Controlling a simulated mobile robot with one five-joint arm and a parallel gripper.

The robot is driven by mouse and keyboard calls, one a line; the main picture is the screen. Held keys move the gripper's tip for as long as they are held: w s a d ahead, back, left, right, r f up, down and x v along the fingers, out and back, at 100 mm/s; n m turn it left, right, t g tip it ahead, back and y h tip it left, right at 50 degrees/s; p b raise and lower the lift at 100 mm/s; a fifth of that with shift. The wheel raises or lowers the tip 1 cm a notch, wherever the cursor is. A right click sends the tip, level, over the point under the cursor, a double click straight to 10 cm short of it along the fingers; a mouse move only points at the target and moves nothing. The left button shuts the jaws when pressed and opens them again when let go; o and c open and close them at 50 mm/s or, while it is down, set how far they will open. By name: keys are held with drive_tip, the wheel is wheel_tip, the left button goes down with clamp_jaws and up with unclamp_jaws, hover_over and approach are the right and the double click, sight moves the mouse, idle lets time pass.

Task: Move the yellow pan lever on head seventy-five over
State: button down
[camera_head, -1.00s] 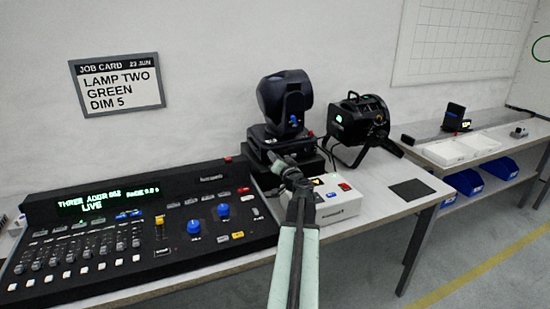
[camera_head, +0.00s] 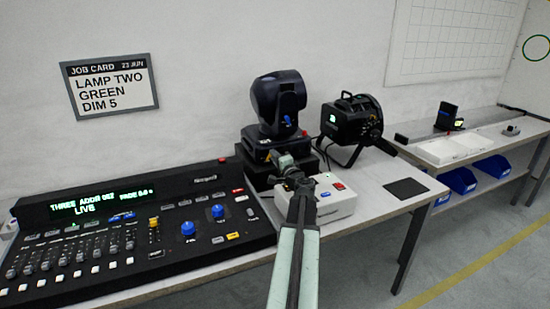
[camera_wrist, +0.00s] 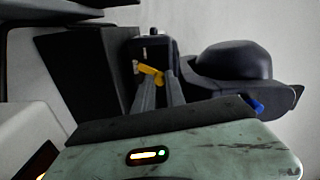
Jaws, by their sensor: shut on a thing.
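The black moving-head lamp (camera_head: 278,100) stands on its base at the back of the table, right of the console. A blue lever (camera_head: 287,119) shows on its yoke, and it also shows in the wrist view (camera_wrist: 257,107). My gripper (camera_head: 276,156) reaches to the front of the lamp's base. In the wrist view, the yellow lever (camera_wrist: 150,71) lies at the fingertips of my gripper (camera_wrist: 156,80), which is shut on it. The lever sits slanted against a dark housing. In the head view my gripper hides the lever. No head number can be read.
The lighting console (camera_head: 130,230) fills the table's left side. A white box with buttons (camera_head: 330,200) lies close under my arm. A second black lamp (camera_head: 350,122) stands to the right, with a dark mat (camera_head: 406,188) in front. A job card (camera_head: 110,85) hangs on the wall.

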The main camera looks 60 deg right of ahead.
drive_tip(key=shift+s+d+m, duration=0.1)
drive_tip(key=shift+s+m, duration=0.05)
drive_tip(key=shift+m, duration=0.15)
idle(0.4)
drive_tip(key=c, duration=1.4)
unclamp_jaws()
